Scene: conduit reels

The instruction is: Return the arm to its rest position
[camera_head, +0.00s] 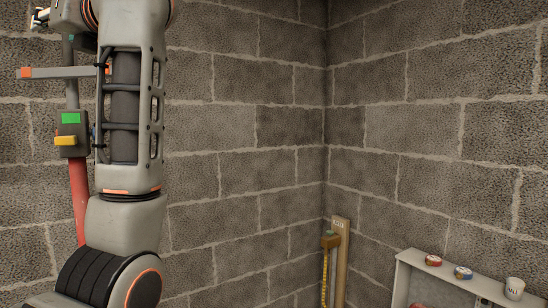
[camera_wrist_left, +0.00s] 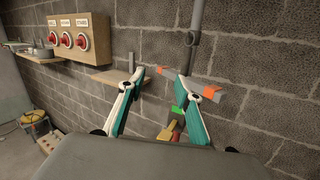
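My left arm (camera_head: 125,105) rises from the lower left of the head view to its top edge, in front of the wall. My left gripper (camera_head: 42,18) shows only in part at the top left corner there. In the left wrist view my left gripper (camera_wrist_left: 160,75) has its two green-and-white fingers spread apart, with nothing between them. The fingers point toward the block wall. My right arm and gripper are not in view.
Close to the arm, a wall pipe carries a green-marked box (camera_head: 70,119) with a yellow handle, and a grey bar (camera_head: 60,72) has orange ends. A grey shelf unit (camera_head: 440,281) holds tape rolls at lower right. A wooden panel (camera_wrist_left: 97,45) bears red round knobs.

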